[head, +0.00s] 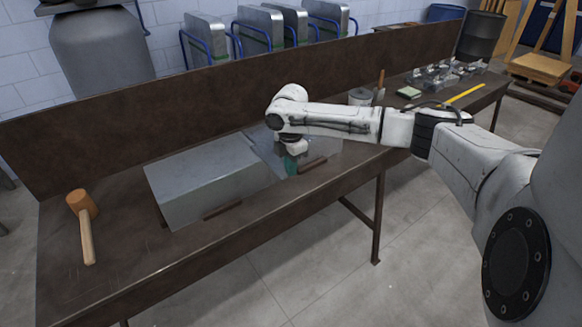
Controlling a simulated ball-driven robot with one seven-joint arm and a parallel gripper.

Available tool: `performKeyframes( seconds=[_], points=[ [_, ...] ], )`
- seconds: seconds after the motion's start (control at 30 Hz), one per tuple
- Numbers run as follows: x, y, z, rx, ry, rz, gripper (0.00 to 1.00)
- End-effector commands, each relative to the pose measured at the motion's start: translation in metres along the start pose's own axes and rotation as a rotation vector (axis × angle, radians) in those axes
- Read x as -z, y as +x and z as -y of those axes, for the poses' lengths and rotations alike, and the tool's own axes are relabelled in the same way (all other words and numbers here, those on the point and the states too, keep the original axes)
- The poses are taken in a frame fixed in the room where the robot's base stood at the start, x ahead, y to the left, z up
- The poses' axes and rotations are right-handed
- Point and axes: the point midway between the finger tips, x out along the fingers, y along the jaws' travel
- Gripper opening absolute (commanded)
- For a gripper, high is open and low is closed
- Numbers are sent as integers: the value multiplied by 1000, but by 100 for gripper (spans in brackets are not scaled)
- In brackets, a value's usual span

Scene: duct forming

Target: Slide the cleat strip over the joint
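A large grey sheet-metal duct section (205,182) lies on the brown workbench (130,268). A second grey metal piece (325,147) lies to its right, partly behind my arm. The joint appears to be where the two meet, near my gripper. My gripper (291,165) points down beside the right end of the large section. A small teal patch shows at its tip; I cannot tell if this is a finger or something held. Its finger opening is too small to make out. I cannot pick out the cleat strip; it may be hidden by the gripper.
A wooden mallet (83,222) lies at the bench's left. Dark bars (222,211) show at the metal's front edge. A can (360,96), a yellow strip (464,94) and small hardware (437,75) are at the right. A tall backboard (200,88) closes the rear.

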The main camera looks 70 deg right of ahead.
Motion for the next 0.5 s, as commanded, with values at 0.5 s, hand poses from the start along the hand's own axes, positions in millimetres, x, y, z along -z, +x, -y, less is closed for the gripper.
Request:
performKeyframes(
  seconds=[0.5],
  points=[
    [0, 1, -24, -1, 1, 0, 0]
  ],
)
